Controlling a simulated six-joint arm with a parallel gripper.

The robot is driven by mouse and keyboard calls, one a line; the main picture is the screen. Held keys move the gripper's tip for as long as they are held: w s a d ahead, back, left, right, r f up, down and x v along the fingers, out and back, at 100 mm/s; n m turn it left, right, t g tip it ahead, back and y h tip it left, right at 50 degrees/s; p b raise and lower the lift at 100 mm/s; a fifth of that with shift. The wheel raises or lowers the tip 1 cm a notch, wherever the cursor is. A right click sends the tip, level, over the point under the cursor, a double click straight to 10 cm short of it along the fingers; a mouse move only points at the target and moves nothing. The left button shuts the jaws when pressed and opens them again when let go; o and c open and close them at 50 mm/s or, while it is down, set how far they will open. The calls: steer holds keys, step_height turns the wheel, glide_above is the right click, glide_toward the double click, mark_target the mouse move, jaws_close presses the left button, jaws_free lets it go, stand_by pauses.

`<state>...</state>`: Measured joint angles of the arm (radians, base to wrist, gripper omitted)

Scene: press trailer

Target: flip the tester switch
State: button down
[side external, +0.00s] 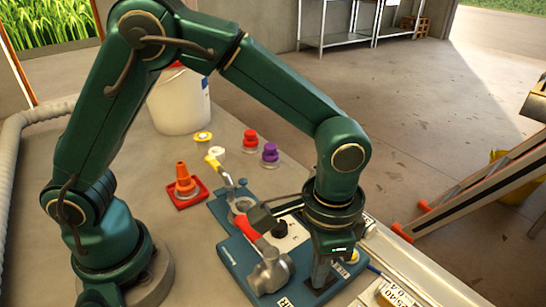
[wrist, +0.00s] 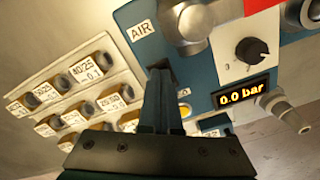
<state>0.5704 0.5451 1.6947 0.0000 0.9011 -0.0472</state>
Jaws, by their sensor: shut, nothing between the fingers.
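The blue tester (side external: 232,254) lies on the bench under my gripper; in the wrist view its panel (wrist: 205,75) carries a black knob (wrist: 252,50), a lit display (wrist: 243,94) reading 0.0 bar and an AIR label (wrist: 141,29). My gripper (side external: 318,284) is shut and empty, pointing down at the tester's right front part. In the wrist view its fingers (wrist: 158,75) are together and cover part of the panel. Contact with the panel is unclear.
A labelled rack of fittings (wrist: 75,95) is left of the fingers. An orange cone (side external: 184,178), red (side external: 250,140) and purple (side external: 270,153) pieces and a white bucket (side external: 178,103) stand behind.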

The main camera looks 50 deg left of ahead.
steer(key=shift+f, duration=0.2)
steer(key=shift+r, duration=3.55)
steer(key=a+r+n+t, duration=0.3)
steer(key=a+r, duration=0.5)
steer(key=a, duration=0.1)
steer(key=s+a+f+n+t, duration=0.2)
steer(key=s+a+f+n, duration=0.1)
steer(key=s+a, duration=0.3)
steer(key=shift+s+a+f+t, duration=0.15)
steer(key=shift+s+a+t, duration=0.2)
steer(key=shift+s, duration=0.55)
